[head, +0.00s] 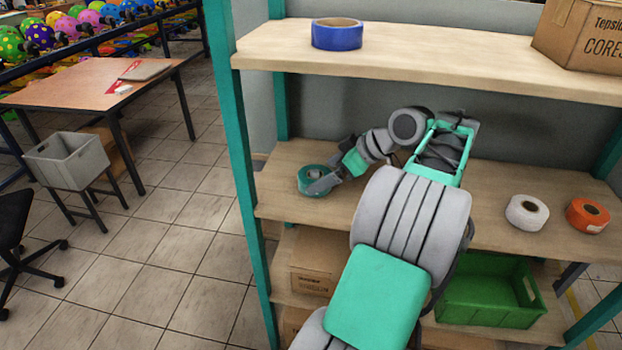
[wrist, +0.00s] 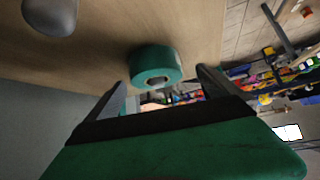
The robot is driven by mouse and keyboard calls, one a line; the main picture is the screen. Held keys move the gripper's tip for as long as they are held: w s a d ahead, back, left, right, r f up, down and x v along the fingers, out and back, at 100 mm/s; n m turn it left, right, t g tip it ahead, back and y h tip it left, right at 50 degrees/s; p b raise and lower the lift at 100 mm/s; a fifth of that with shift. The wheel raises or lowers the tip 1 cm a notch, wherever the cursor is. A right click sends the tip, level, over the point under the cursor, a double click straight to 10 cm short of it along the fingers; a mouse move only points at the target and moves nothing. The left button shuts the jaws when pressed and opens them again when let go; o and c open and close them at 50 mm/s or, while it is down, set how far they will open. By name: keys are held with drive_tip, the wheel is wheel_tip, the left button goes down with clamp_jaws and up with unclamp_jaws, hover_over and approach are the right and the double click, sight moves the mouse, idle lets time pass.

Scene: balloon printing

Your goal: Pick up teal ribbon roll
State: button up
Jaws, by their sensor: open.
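The teal ribbon roll (head: 312,177) lies flat on the middle wooden shelf, near its left end. In the head view my gripper (head: 318,186) reaches it from the right, and its fingers cover part of the roll. The roll also shows in the wrist view (wrist: 155,66), between and just beyond the fingertips of my gripper (wrist: 162,78). The fingers are open and spread about the roll's width. I cannot tell whether either finger touches the roll.
A white roll (head: 527,212) and an orange roll (head: 588,215) lie right on the same shelf (head: 490,235). A blue roll (head: 337,34) and a cardboard box (head: 585,35) are on the shelf above. A teal post (head: 228,120) stands left. A green crate (head: 490,295) sits below.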

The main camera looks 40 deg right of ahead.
sight(320, 173)
drive_tip(key=x, duration=0.4)
drive_tip(key=shift+w+d, duration=0.2)
drive_tip(key=shift+w, duration=0.2)
drive_tip(key=shift+c, duration=0.2)
drive_tip(key=c, duration=1.3)
drive_tip(key=shift+c, duration=0.7)
drive_tip(key=shift+r, duration=0.1)
